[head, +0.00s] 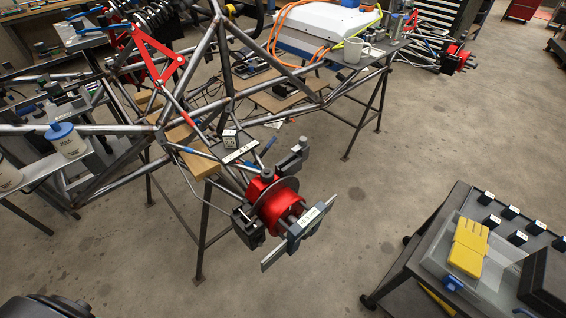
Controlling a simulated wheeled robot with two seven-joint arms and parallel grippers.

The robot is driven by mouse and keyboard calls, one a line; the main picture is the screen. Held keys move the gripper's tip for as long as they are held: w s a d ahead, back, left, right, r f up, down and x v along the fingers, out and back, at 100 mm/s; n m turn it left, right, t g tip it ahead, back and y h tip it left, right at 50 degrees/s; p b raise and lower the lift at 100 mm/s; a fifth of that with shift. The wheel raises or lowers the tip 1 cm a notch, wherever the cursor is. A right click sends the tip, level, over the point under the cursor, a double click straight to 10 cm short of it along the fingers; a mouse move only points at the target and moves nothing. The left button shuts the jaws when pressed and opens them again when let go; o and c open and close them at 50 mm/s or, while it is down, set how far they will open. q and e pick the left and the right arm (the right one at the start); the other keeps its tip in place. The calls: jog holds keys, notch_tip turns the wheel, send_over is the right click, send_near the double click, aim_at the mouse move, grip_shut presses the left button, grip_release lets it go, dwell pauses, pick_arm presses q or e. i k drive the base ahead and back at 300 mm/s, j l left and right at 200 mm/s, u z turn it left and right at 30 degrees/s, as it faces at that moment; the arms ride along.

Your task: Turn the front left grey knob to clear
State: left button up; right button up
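The tube chassis (225,60) stands on trestles, with a red wheel hub (268,203) at its near corner. A grey bar fixture (275,258) with a small white label (311,217) is fixed across the hub's outer face. A dark grey upright piece (292,160) sticks out above the hub. I cannot tell which of these grey parts is the front left grey knob, or how it is set. Neither of my grippers shows in the head view.
A cart (425,235) at the lower right holds a clear tray, a yellow item (468,247) and several small black labelled blocks. A mug (354,49) stands on the far table. White pots with blue lids stand at the left. The floor between chassis and cart is clear.

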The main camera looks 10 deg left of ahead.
aim_at(302, 140)
jog(key=k+j+z, duration=0.15)
jog(key=z, duration=0.25)
jog(key=k+j+z, duration=0.25)
jog(key=z, duration=0.15)
jog(key=k+j+z, duration=0.1)
jog(key=z, duration=0.3)
jog(key=k+l, duration=0.05)
jog(key=k, duration=0.05)
